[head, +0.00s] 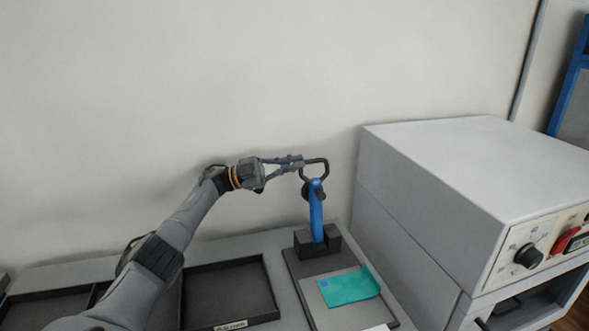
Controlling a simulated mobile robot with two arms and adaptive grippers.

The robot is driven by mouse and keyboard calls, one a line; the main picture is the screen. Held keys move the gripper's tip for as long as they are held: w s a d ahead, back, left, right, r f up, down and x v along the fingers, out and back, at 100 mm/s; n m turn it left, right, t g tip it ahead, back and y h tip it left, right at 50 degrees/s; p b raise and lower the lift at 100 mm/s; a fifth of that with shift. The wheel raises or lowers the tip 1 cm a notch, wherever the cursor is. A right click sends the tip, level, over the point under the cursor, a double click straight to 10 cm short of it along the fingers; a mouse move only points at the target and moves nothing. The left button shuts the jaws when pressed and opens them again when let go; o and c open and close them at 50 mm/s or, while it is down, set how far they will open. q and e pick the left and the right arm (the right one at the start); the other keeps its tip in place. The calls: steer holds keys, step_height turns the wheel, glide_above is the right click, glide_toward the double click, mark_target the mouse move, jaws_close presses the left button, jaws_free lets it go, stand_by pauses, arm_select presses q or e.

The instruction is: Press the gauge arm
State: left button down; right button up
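The gauge stands on a dark base block (318,245) at the back of a grey plate. It has a blue upright arm (316,212) topped by a dark loop-shaped handle (317,164). My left gripper (300,162) comes in from the left at the height of the handle. A teal sheet (350,287) lies on the grey plate (306,284) in front of the gauge. My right gripper is not in view.
A large grey machine (440,178) with a dark knob and red switch stands close on the right. Shallow black trays (262,316) lie on the grey table (278,251) at the left, partly behind my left arm. A plain wall is behind.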

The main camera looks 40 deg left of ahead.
arm_select(q)
steer(key=shift+w+a+f, duration=0.1)
steer(key=shift+a+f, duration=0.05)
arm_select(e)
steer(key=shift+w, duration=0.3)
arm_select(q)
steer(key=v, duration=0.7)
steer(key=shift+s, duration=0.25)
steer(key=shift+a, duration=0.15)
steer(key=shift+r, duration=0.25)
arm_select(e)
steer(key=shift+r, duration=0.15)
